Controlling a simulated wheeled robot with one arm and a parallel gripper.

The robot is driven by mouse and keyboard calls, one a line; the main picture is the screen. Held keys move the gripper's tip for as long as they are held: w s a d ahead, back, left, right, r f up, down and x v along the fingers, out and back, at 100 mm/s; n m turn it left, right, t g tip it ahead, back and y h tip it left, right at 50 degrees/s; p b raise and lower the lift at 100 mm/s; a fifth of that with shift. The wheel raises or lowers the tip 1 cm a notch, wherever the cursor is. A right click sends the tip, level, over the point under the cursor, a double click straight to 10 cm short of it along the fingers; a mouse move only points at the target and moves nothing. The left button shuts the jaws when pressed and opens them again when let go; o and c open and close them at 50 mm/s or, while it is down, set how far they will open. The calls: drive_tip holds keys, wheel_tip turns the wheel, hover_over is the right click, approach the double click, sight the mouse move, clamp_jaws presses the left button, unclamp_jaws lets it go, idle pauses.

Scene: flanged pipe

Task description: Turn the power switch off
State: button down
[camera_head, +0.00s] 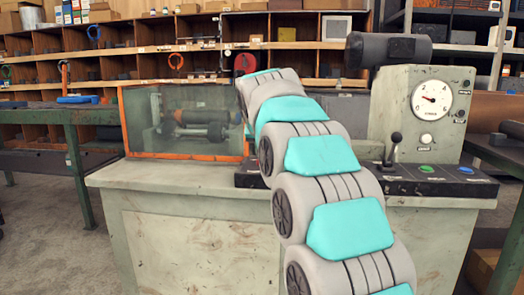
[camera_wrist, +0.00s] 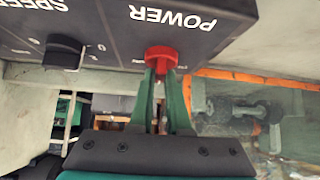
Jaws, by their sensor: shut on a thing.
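The power switch is a red knob (camera_wrist: 161,55) on a dark panel (camera_wrist: 115,30) lettered POWER, which appears upside down in the wrist view. My gripper (camera_wrist: 160,75) has two green fingers, and their tips are closed on the red knob. The head view shows the dark panel (camera_head: 432,181) along the front of the machine, but my arm covers its middle part. The red knob and my gripper are hidden behind my arm in that view. I cannot read which position the knob points to.
A black speed knob (camera_wrist: 63,50) is beside the power switch on the panel. An orange-framed clear guard box (camera_head: 183,120) stands on the machine's left. A lever (camera_head: 393,148) and gauge housing (camera_head: 420,110) stand at the right. Shelves (camera_head: 190,50) fill the back.

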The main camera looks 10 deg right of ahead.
drive_tip(key=n+y+p, duration=0.2)
drive_tip(key=n, duration=0.1)
drive_tip(key=n+y+p, duration=0.1)
drive_tip(key=shift+d+r+n+y, duration=0.2)
drive_tip(key=shift+r+n+y, duration=0.05)
drive_tip(key=shift+n+y, duration=0.05)
drive_tip(key=shift+w+d+n+g+y+p, duration=0.15)
drive_tip(key=shift+n+g+y+p, duration=0.25)
drive_tip(key=shift+n+y+p, duration=1.15)
drive_tip(key=shift+f+n+b, duration=0.15)
drive_tip(key=shift+n+b, duration=0.2)
drive_tip(key=shift+b, duration=0.05)
drive_tip(key=c, duration=0.9)
unclamp_jaws()
drive_tip(key=v, duration=0.7)
drive_tip(key=shift+s+d+r+b, duration=0.1)
drive_tip(key=shift+s+r+b, duration=0.2)
drive_tip(key=shift+b, duration=0.1)
drive_tip(key=shift+s+f, duration=0.1)
